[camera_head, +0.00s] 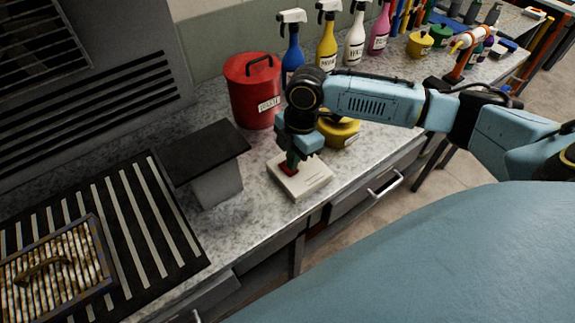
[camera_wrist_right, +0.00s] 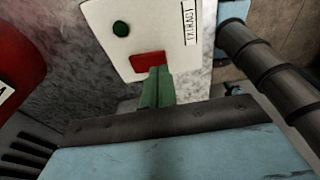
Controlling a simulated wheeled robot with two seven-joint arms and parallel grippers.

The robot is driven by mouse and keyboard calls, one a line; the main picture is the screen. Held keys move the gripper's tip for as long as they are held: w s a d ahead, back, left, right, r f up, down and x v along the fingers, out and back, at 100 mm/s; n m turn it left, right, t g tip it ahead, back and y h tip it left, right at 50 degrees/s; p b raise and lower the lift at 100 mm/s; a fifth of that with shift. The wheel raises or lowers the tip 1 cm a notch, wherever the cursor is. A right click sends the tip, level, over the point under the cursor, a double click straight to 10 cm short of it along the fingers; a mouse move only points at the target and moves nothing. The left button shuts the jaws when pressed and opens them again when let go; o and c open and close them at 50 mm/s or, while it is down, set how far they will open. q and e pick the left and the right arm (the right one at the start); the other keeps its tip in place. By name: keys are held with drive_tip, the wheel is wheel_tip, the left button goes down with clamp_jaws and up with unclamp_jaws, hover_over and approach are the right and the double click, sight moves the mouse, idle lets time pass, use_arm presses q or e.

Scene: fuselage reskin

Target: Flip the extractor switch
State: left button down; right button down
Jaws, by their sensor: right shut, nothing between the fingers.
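The extractor switch is a cream box (camera_head: 303,178) on the grey speckled counter, below and in front of the red waste bin. In the right wrist view the box (camera_wrist_right: 105,25) carries a label reading EXTRACT, a round green button (camera_wrist_right: 121,28) and a red rocker (camera_wrist_right: 147,62). My right gripper (camera_head: 292,160) points down over the box with its green fingers closed and empty. In the wrist view the fingertips (camera_wrist_right: 158,72) are at the red rocker's edge; I cannot tell whether they touch it. My left gripper is not in view.
A red waste bin (camera_head: 252,92) stands behind the switch, and a yellow container (camera_head: 340,132) is close beside my right gripper. A dark-topped grey block (camera_head: 217,185) stands to the left. Several spray bottles line the wall. The counter's front edge is near the switch.

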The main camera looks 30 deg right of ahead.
drive_tip(key=shift+f, duration=0.65)
wheel_tip(320, 180, up, 7)
drive_tip(key=p, duration=0.8)
drive_tip(key=shift+r, duration=0.1)
idle(0.5)
